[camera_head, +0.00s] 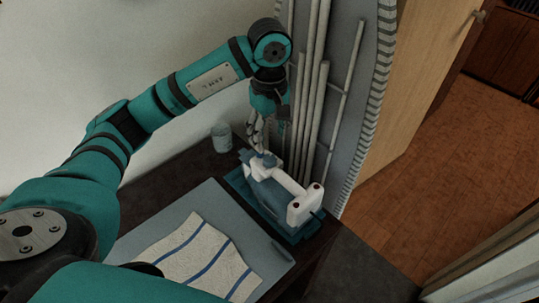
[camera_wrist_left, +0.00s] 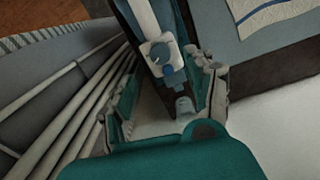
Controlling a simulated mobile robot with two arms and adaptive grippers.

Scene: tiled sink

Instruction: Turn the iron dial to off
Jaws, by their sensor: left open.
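A white and blue iron (camera_head: 292,204) rests on a teal stand (camera_head: 240,185) on the dark counter. Its blue dial (camera_head: 268,160) is at the end nearest my left gripper (camera_head: 268,138). My left gripper points down just above that end. In the left wrist view, the gripper (camera_wrist_left: 166,75) is open, with one finger on each side of the iron's white end (camera_wrist_left: 151,46) and blue dial (camera_wrist_left: 161,53). Contact with the dial cannot be told. The dial's marking is too small to read. My right gripper is not in view.
A grey board (camera_head: 192,205) with a striped cloth (camera_head: 206,257) lies in front of the iron. A small cup (camera_head: 222,138) stands left of the gripper. Pale poles (camera_head: 313,110) and an upright ironing board (camera_head: 356,130) stand close behind the gripper and iron.

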